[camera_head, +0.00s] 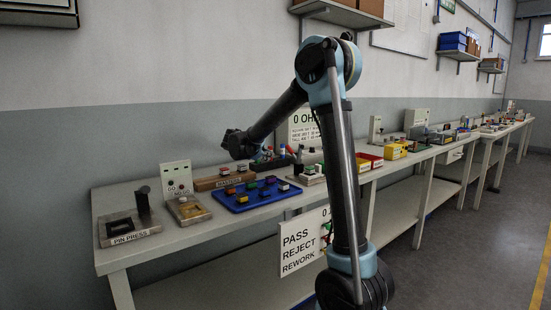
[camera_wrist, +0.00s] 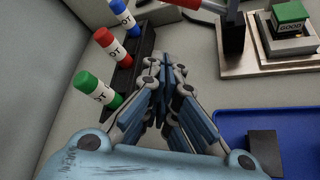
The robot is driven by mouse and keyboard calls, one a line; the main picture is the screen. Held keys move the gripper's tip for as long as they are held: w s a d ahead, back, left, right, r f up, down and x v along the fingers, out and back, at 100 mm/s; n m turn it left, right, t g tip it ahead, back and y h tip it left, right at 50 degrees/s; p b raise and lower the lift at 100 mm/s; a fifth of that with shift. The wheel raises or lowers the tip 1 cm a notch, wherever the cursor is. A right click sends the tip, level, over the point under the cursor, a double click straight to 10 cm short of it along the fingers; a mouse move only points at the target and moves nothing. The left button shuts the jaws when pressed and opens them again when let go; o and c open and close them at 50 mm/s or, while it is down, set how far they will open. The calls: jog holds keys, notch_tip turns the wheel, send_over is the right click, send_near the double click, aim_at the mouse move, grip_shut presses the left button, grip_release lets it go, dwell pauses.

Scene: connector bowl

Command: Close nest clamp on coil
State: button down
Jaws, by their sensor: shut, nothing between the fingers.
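My gripper (camera_wrist: 158,68) is shut and empty in the wrist view, above the bench beside a black marker rack. The nest (camera_wrist: 265,62) is a stepped metal fixture at the upper right, right of my fingertips and apart from them. A green-topped block marked GOOD (camera_wrist: 291,14) sits on it; I cannot tell whether this is the coil. A red-handled lever (camera_wrist: 184,3), apparently the clamp's, enters at the top edge beside a dark upright (camera_wrist: 231,38). The clamp's full position is cut off. In the head view the nest (camera_head: 311,180) stands right of the blue tray, with its clamp too small to read.
A blue tray (camera_wrist: 228,127) with a dark block lies below the nest. Blue, red and green markers (camera_wrist: 111,46) stand in the rack at the left. In the head view, a PIN PRESS fixture (camera_head: 128,239) and a wooden MASTERS block (camera_head: 213,183) are on the bench.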

jog(key=x, duration=0.9)
jog(key=shift+w+d, duration=0.15)
jog(key=shift+d, duration=0.1)
jog(key=shift+s+d+r, duration=0.25)
jog(key=shift+r, duration=0.25)
jog(key=shift+s+d+r, duration=0.25)
jog(key=shift+d+r, duration=0.05)
jog(key=shift+r, duration=0.2)
jog(key=shift+s+d+r, duration=0.2)
jog(key=shift+d+r, duration=0.05)
jog(key=shift+r, duration=0.3)
jog(key=shift+d+r, duration=0.1)
jog(key=shift+d, duration=0.15)
